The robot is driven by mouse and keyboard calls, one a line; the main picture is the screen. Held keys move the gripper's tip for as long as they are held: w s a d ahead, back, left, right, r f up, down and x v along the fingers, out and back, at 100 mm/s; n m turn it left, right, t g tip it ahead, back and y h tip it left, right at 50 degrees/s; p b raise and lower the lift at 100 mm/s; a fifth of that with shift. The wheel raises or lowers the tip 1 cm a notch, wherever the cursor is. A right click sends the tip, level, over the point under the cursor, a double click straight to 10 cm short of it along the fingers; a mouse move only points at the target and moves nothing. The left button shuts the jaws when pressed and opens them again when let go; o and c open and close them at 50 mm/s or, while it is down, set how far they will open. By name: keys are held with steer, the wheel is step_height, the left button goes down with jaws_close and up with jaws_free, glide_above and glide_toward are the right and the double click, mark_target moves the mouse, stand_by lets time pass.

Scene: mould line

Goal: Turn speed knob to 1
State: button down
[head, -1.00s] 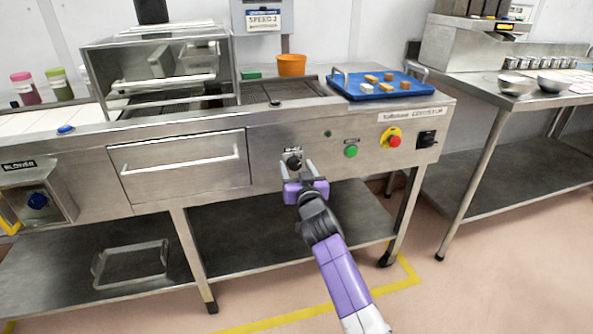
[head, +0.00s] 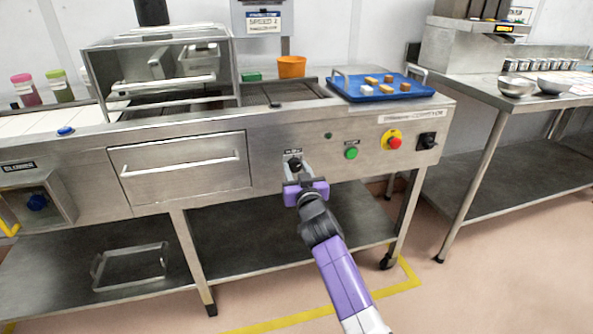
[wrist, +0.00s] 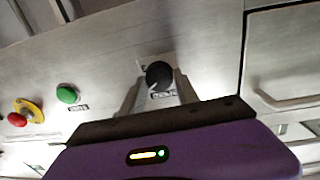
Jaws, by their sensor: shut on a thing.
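The speed knob (head: 295,163) is a small black round knob on a pale label plate on the steel front panel. In the wrist view the knob (wrist: 158,74) shows a white pointer line towards the lower left of that picture, and its label looks upside down. My purple gripper (head: 294,171) is at the knob from the front, its fingers shut on it. In the wrist view the grey fingers (wrist: 156,92) stand close on both sides of the knob. The scale markings are too small to read. A wall sign (head: 263,21) reads "SPEED 2".
Right of the knob are a green button (head: 351,153), a red stop button (head: 395,143) on yellow and a black switch (head: 427,140). A drawer with a handle (head: 180,166) is to the left. A blue tray (head: 350,96) with several small blocks sits on top.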

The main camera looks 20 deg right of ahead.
steer(key=n+b, duration=0.1)
steer(key=n, duration=0.5)
steer(key=shift+f, duration=0.15)
steer(key=n, duration=0.5)
steer(key=shift+a+t, duration=0.1)
steer(key=shift+t, duration=0.2)
steer(key=shift+n, duration=0.4)
steer(key=c, duration=0.9)
jaws_free()
steer(key=shift+s, duration=0.1)
steer(key=s+p, duration=0.3)
steer(key=s, duration=0.4)
steer(key=shift+s+a+f, duration=0.15)
steer(key=shift+s+f, duration=0.05)
steer(key=shift+s, duration=0.1)
